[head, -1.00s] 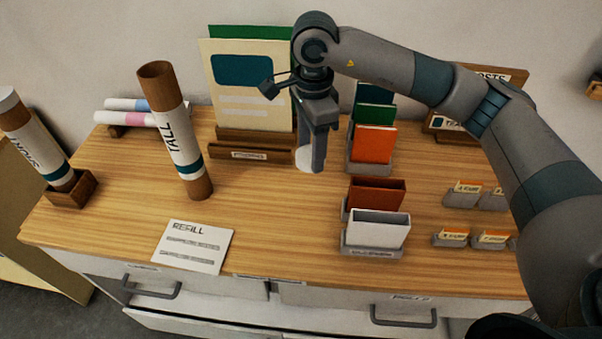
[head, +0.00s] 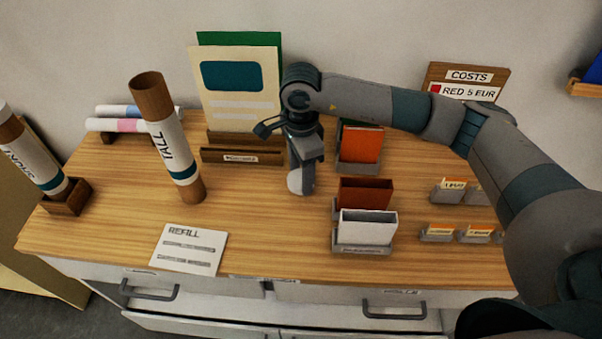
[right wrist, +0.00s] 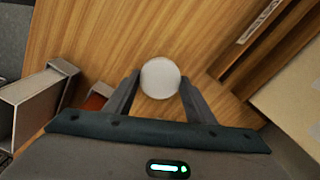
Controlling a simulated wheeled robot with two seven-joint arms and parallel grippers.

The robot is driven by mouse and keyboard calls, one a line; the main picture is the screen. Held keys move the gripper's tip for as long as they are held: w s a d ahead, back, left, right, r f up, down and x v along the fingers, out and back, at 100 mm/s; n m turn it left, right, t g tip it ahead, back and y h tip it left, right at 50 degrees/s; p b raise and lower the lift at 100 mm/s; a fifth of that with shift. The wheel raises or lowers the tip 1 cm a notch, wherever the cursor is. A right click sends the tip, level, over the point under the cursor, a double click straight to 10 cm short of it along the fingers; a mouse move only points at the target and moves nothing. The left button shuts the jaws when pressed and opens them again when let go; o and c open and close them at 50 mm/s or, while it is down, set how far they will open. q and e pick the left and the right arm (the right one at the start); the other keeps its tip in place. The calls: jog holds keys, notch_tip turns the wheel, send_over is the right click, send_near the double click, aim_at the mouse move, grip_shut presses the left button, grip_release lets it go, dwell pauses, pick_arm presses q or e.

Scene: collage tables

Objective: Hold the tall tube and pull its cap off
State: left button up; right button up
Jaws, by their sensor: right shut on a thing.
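The tall tube (head: 176,148) stands on the wooden table at left of centre, a white label reading TALL and a teal band around its brown body. Its top end is open and brown, with no cap on it. My right gripper (head: 298,172) is to the right of the tube, pointing down and shut on a round white cap (head: 296,184). The cap also shows between the fingers in the right wrist view (right wrist: 160,78). It is low over the table; I cannot tell if it touches the wood. My left gripper is not in view.
A REFILL card (head: 188,248) lies in front. Red and white folders (head: 366,228) stand right of my gripper. A board stand (head: 242,157) is behind. Table between tube and gripper is clear.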

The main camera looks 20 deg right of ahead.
jog(key=shift+f, duration=0.65)
jog(key=shift+f, duration=0.2)
jog(key=o, duration=1.2)
jog(key=shift+r, duration=0.1)
jog(key=shift+c, duration=0.2)
jog(key=shift+r, duration=0.2)
